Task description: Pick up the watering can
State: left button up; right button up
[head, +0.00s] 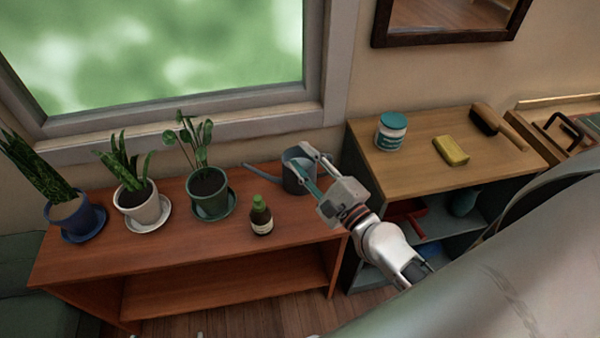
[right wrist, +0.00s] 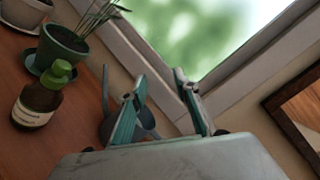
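The grey watering can (head: 295,178) stands at the right end of the reddish wooden bench, its spout pointing left. My right gripper (head: 308,164) is open, with its fingers over the can's right side in the head view. They partly hide the can. In the right wrist view the fingers (right wrist: 162,85) are spread apart. The dark can (right wrist: 110,128) shows behind and beside the left finger, and I cannot tell whether they touch.
A brown bottle with a green cap (head: 261,215) stands left of the can, near the front. A green potted plant (head: 209,196) and two more pots stand further left. A wooden cabinet (head: 420,165) on the right holds a jar (head: 391,131) and a yellow sponge (head: 451,150).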

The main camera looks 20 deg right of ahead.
jog(key=w+d+f+m+g+h, duration=0.1)
jog(key=w+d+f+m+h, duration=0.1)
jog(key=d+f+m+h, duration=0.55)
jog(key=m+g, duration=0.4)
jog(key=m, duration=0.5)
send_near(331, 162)
jog(key=x, duration=1)
jog(key=shift+w+d+f, duration=0.1)
jog(key=shift+w+f, duration=0.05)
jog(key=shift+f, duration=0.2)
jog(key=shift+w, duration=0.25)
jog(key=shift+c, duration=0.5)
jog(key=shift+y, duration=0.35)
grip_shut()
jog(key=shift+r, duration=0.1)
